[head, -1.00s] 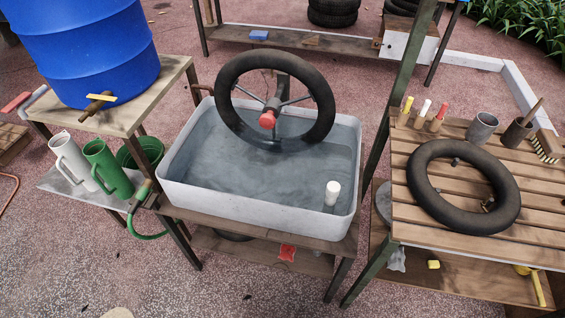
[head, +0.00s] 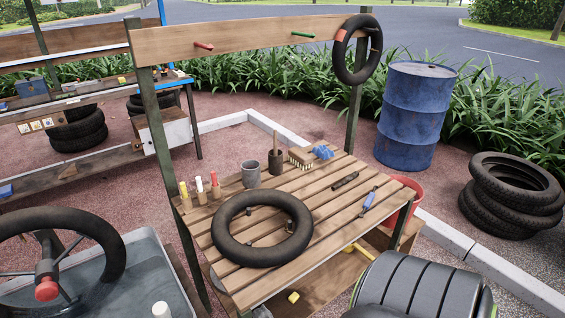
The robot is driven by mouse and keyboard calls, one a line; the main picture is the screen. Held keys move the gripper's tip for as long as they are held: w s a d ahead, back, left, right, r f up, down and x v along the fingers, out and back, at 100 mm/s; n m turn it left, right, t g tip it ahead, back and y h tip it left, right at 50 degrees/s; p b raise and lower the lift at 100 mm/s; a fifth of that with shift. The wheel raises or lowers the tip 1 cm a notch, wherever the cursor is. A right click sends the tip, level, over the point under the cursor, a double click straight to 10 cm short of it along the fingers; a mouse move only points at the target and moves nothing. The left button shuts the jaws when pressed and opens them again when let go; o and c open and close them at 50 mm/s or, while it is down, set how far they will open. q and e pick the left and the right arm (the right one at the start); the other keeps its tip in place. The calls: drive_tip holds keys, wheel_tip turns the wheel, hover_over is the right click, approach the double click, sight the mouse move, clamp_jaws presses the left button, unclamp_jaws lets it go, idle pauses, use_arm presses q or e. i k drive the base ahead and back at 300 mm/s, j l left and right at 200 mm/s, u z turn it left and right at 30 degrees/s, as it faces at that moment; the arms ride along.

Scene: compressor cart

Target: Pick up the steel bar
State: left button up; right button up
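I cannot make out a steel bar for certain. A short dark bar-like piece (head: 345,182) lies flat on the slatted wooden table (head: 290,277), toward its right side; I cannot tell whether it is steel. Neither of my grippers is in view.
The table also bears a black inner tube (head: 237,252), two cups, a brush (head: 300,157) and several markers. A water basin (head: 150,255) with a wheel stands left. A ribbed grey cylinder (head: 421,285) is at the lower right, near a red bucket (head: 411,189). Tyres (head: 512,188) and a blue drum (head: 413,115) stand beyond.

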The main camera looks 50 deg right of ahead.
sight(355, 174)
drive_tip(key=z, duration=2.2)
drive_tip(key=l, duration=0.15)
drive_tip(key=i, duration=0.05)
